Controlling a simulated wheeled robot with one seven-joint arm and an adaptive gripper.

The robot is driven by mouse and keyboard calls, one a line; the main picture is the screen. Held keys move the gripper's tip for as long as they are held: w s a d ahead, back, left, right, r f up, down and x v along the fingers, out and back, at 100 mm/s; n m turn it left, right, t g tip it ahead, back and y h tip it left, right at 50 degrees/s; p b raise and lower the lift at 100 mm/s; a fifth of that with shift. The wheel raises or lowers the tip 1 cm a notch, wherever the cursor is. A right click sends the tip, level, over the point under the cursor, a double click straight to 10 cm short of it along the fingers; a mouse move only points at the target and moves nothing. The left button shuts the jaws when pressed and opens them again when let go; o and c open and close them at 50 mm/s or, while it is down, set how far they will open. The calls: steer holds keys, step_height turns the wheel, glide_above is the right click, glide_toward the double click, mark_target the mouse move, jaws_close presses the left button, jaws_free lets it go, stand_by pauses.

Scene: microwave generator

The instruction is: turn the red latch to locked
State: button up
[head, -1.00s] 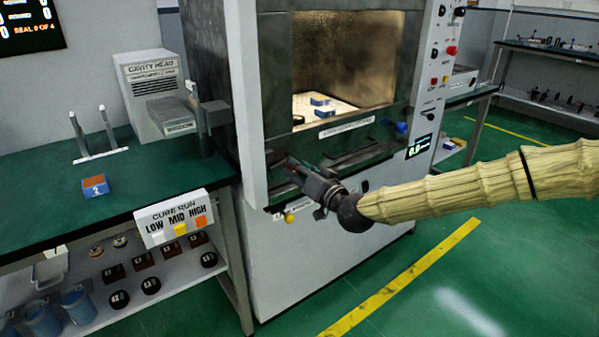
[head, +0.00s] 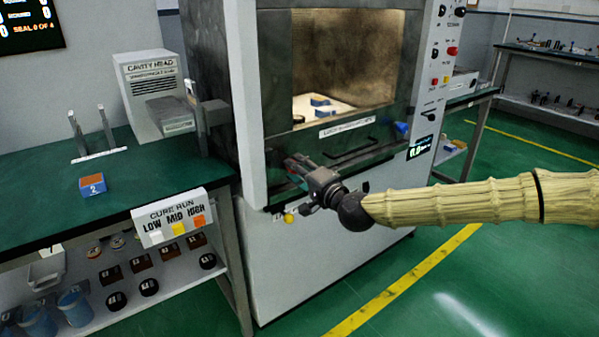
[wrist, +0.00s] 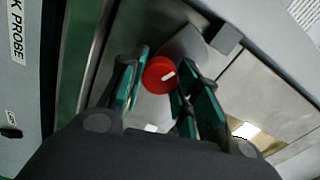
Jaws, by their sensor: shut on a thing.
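The red latch (wrist: 159,75) is a round red knob with a short white mark, seen in the wrist view on the metal front of the oven. The mark lies right of the knob's middle, slanting slightly. My gripper (wrist: 157,83) has its green-padded fingers on either side of the knob and is shut on it. In the head view my gripper (head: 297,167) is at the lower left of the oven front, below the window, and hides the latch.
The oven (head: 312,250) has a lit window (head: 345,55) with a blue block inside. A dark handle bar (head: 352,153) is right of my gripper. A yellow knob (head: 289,218) sits below it.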

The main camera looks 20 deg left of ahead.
steer(key=shift+a+m, duration=0.15)
steer(key=shift+m, duration=0.25)
steer(key=o, duration=1.1)
steer(key=shift+c, duration=0.2)
steer(key=v, duration=1.2)
